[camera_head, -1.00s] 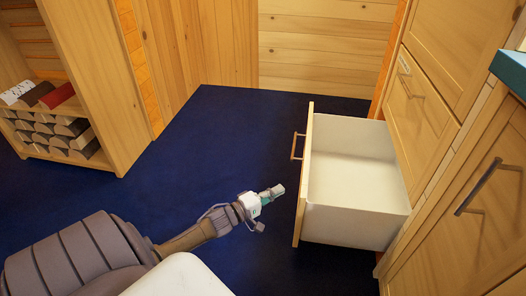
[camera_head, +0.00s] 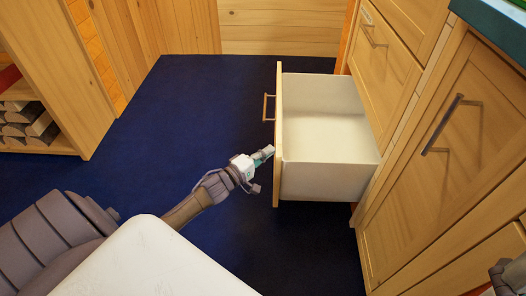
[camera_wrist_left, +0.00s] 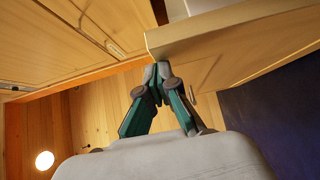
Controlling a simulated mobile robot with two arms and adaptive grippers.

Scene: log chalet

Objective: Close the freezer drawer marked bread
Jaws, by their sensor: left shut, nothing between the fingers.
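An open drawer with a pale wooden front (camera_head: 278,125) and a white, empty bin (camera_head: 328,168) stands pulled out of the cabinet, low over the floor. Its bar handle (camera_head: 266,107) is on the outer face. No label can be read on it. My left gripper (camera_head: 266,153) is shut and empty, close to the outer face of the front, below the handle. I cannot tell whether it touches. In the left wrist view my left gripper (camera_wrist_left: 158,76) is beside the edge of a wooden panel (camera_wrist_left: 225,45). Part of my right gripper (camera_head: 512,275) shows at the lower right corner.
Closed cabinet fronts with bar handles (camera_head: 440,125) line the right side, under a teal counter edge (camera_head: 497,22). A wooden shelf (camera_head: 60,85) with logs stands at the left. The dark blue floor (camera_head: 180,110) between is clear.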

